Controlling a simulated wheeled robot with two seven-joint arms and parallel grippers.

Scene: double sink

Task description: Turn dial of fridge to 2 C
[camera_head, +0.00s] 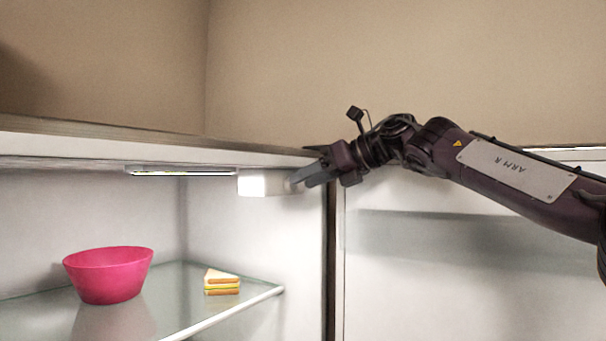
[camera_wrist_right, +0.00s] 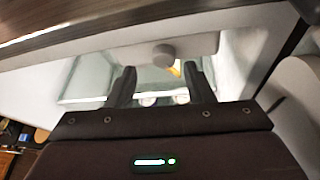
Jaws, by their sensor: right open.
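The fridge's interior is open in the head view, with a white control housing (camera_head: 262,184) under its ceiling at the front. In the right wrist view a round grey dial (camera_wrist_right: 163,55) sits on the white housing's underside; its markings are too small to read. My right gripper (camera_head: 298,180) comes from the right and its fingers are at the housing's right end. In the wrist view the right gripper (camera_wrist_right: 160,72) has its two fingers apart, with the dial between and beyond them. I cannot tell whether either finger touches the housing. My left gripper is not in view.
A glass shelf (camera_head: 247,303) below carries a pink bowl (camera_head: 108,275) and a sandwich (camera_head: 221,282). A light strip (camera_head: 182,172) is on the fridge ceiling. The open fridge door (camera_head: 450,285) stands at the right, below my right arm.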

